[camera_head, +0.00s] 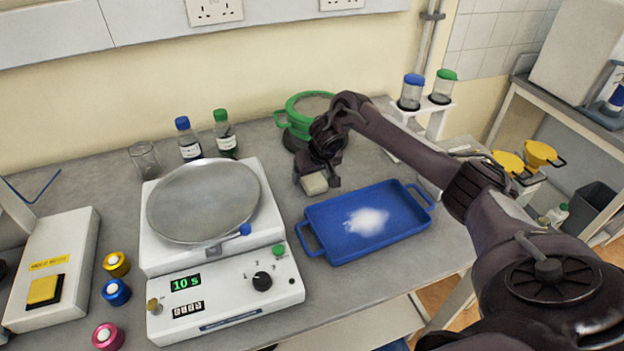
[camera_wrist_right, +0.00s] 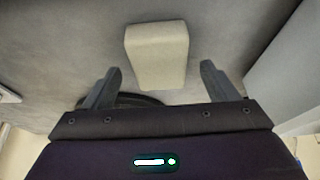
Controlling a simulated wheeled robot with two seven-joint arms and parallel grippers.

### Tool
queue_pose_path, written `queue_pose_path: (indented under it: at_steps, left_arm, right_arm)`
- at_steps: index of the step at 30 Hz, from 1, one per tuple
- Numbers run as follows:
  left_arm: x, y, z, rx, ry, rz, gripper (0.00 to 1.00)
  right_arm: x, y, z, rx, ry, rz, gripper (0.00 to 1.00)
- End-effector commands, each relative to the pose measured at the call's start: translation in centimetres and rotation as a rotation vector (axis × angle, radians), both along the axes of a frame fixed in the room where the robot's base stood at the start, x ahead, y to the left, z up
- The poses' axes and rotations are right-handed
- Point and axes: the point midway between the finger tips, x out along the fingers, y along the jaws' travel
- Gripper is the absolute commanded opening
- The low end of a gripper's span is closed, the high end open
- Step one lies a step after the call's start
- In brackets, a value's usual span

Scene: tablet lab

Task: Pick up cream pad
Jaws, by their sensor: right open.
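The cream pad (camera_head: 314,184) is a small pale block on the grey bench, between the white balance-like machine and the blue tray. My right gripper (camera_head: 319,172) is over the bench right at the pad and hides part of it in the head view. In the right wrist view the pad (camera_wrist_right: 157,50) lies ahead, with its near end between the two open fingers (camera_wrist_right: 161,70). Gaps show on both sides, and the fingers do not grip it. My left gripper is not in view.
A blue tray (camera_head: 330,225) with white powder lies right of the pad. The white machine (camera_head: 225,302) with a round metal pan stands left. A green-rimmed pot (camera_head: 290,120) stands behind the gripper. Bottles and a beaker (camera_head: 144,160) stand at the back left.

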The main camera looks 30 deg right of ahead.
Motion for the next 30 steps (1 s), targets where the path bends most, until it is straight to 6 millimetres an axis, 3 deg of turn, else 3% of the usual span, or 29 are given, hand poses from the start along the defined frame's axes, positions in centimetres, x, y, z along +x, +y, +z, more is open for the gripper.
queue_pose_path:
  at_steps: [10,21,30]
  left_arm:
    - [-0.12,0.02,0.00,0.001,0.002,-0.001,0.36]
    - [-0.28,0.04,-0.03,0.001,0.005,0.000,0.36]
    - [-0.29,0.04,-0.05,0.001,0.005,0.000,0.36]
  right_arm:
    - [0.34,-0.05,-0.85,-0.001,-0.001,0.001,0.79]
    - [0.33,-0.06,-0.84,-0.001,-0.001,0.001,0.32]
    - [0.35,-0.06,-0.55,-0.001,-0.001,0.001,0.32]
